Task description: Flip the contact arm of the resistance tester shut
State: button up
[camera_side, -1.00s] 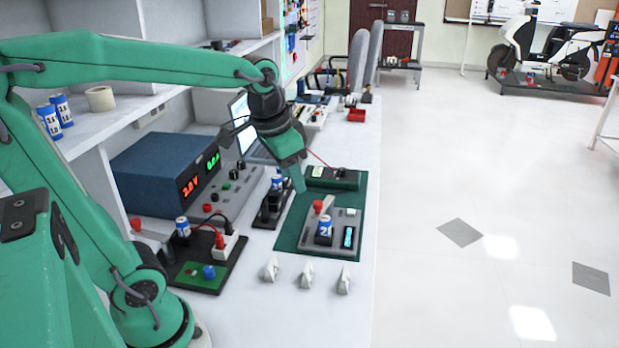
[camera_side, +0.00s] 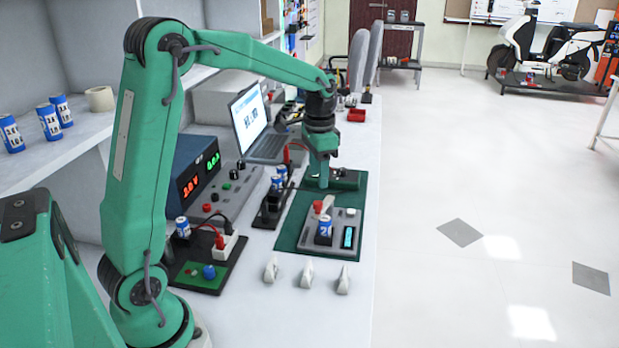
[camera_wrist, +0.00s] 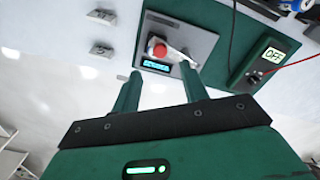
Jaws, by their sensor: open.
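The resistance tester (camera_side: 342,217) is a grey plate with a small lit display, on a green mat. A blue-and-white cell (camera_side: 325,229) stands upright in its black holder. The pale contact arm (camera_side: 327,204) with a red knob (camera_side: 318,206) is raised behind the cell and tilted, not lying over it. In the wrist view the red knob (camera_wrist: 157,49) and pale arm (camera_wrist: 180,54) show just beyond my fingertips. My gripper (camera_wrist: 162,76) is open and empty, pointing down; in the side view it (camera_side: 322,184) is above and behind the tester. The cell is not clear in the wrist view.
A green meter (camera_wrist: 268,58) reading OFF, with a red lead, is behind the tester. A black cell holder (camera_side: 268,210) and a wired board (camera_side: 206,262) are to the left. A laptop (camera_side: 258,130) stands behind.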

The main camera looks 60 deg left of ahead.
aim_at(318, 203)
jog(key=shift+f, duration=0.15)
jog(key=shift+f, duration=3.8)
grip_shut()
